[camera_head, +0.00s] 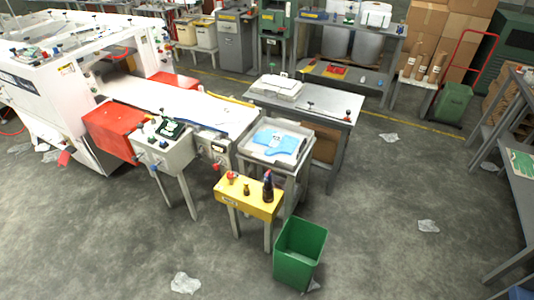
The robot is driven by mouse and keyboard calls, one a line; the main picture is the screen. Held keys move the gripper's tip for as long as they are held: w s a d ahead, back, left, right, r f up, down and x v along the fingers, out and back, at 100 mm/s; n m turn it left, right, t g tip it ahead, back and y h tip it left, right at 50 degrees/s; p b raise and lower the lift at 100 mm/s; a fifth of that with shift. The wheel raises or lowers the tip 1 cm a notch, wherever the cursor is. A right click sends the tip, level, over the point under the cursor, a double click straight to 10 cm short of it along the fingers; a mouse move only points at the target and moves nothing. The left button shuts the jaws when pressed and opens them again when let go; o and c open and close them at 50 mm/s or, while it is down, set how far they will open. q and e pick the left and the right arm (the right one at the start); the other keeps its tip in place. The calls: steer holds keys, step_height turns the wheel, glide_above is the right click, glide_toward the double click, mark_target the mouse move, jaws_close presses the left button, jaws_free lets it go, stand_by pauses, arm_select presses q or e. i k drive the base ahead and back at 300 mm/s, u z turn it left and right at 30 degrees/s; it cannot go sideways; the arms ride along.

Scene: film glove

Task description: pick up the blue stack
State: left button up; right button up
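The blue stack (278,141) lies flat in a pale, shallow tray (253,152) on a grey stand near the middle of the head view. It looks like flat blue film pieces with a white patch on top, and its layers are too small to tell apart. Neither of my grippers shows in the head view.
A white machine (60,85) and conveyor (185,103) fill the left. A grey table (325,101) stands behind. The floor at right is mostly open.

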mark_target(278, 142)
steer(key=u, duration=1.25)
steer(key=i, duration=0.65)
steer(key=z, duration=0.5)
steer(key=i, duration=0.8)
steer(key=z, duration=0.7)
